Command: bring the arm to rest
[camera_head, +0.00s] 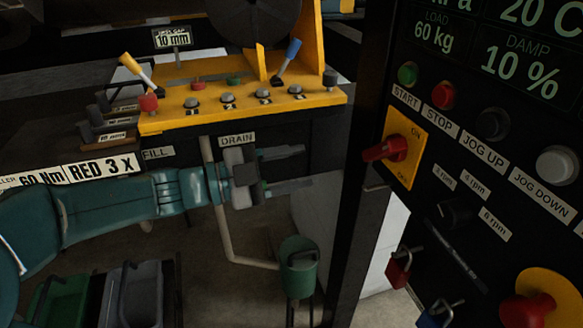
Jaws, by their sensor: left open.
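My left arm (110,212) is teal and comes in from the left, reaching across the picture below the yellow panel. My right gripper is not in view.
A yellow control panel (250,104) with levers and knobs stands above the gripper. A black cabinet (480,150) with buttons, a red-handled switch (386,149) and padlocks fills the right. A green cup (298,262) stands below the gripper. Green and grey bins (134,295) are lower left.

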